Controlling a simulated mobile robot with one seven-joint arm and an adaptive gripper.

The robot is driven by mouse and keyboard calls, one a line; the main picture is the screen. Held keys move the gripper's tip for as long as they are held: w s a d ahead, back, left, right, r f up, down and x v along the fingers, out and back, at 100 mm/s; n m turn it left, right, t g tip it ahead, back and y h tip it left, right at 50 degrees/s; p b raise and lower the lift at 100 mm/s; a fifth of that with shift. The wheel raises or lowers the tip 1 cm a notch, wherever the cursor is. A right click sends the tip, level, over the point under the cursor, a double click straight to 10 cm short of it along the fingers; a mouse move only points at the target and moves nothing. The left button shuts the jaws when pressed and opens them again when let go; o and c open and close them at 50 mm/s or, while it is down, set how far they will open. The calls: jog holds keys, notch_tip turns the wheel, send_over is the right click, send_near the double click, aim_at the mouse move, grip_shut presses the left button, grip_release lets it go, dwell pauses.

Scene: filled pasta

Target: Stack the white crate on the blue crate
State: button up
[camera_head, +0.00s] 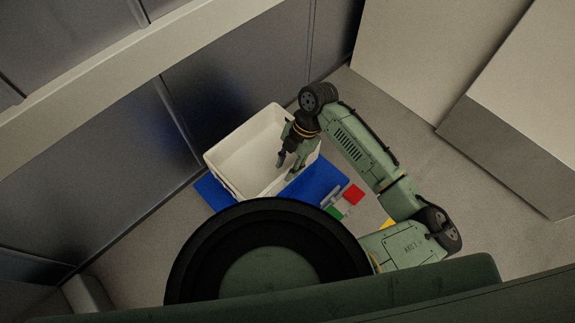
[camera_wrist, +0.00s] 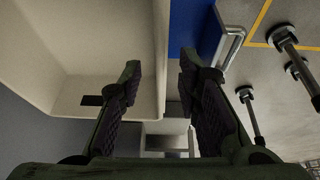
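The white crate (camera_head: 236,158) stands open side up against the dark panelled wall, its inside looking empty. Blue surfaces, which I take to be the blue crate (camera_head: 325,178), show below it at the left and right; my own body hides much of the front. I cannot tell whether the white crate rests on it. My gripper (camera_head: 287,168) is at the white crate's right wall. In the wrist view my gripper (camera_wrist: 160,82) is open, with one finger inside the white crate (camera_wrist: 120,45) and the other outside, gaps showing beside the wall. Blue (camera_wrist: 193,28) shows right of it.
Small red (camera_head: 354,194), green and grey pieces lie right of the blue area, with a yellow patch farther right. The dark panelled wall (camera_head: 100,180) is close on the left. Pale box-like blocks (camera_head: 430,50) stand at the upper right. Grey floor between is clear.

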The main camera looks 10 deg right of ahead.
notch_tip(320, 180, up, 13)
jog(key=p, duration=0.8)
jog(key=shift+r, duration=0.2)
dwell(0.3)
